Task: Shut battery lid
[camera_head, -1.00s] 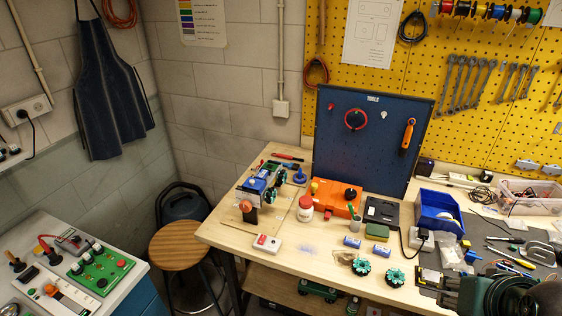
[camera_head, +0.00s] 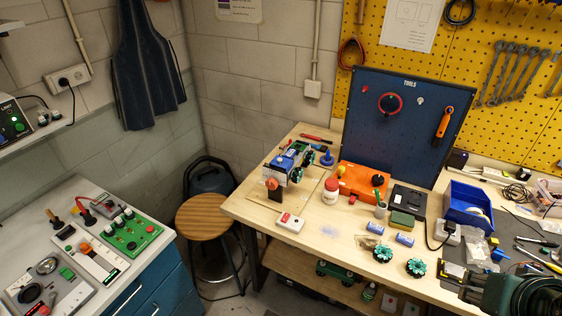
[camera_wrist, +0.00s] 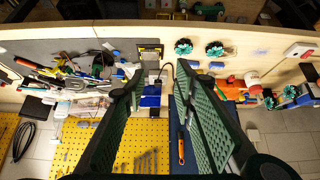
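A small machine with a blue top and green wheels (camera_head: 288,165) stands at the left end of the wooden bench in the head view; it shows at the right edge of the wrist view (camera_wrist: 285,93). I cannot make out a battery lid on it or tell whether one is open. Two blue-and-white cylinders, likely batteries (camera_head: 404,239), lie on the bench, well to its right. My gripper (camera_wrist: 160,82) is open and empty in the wrist view, its two green-padded fingers apart, far from the machine. My dark green arm shows at the head view's lower right.
An orange case (camera_head: 357,181), a red-capped jar (camera_head: 330,190) and a black box (camera_head: 409,199) stand mid-bench. A blue bin (camera_head: 467,204) stands to the right.

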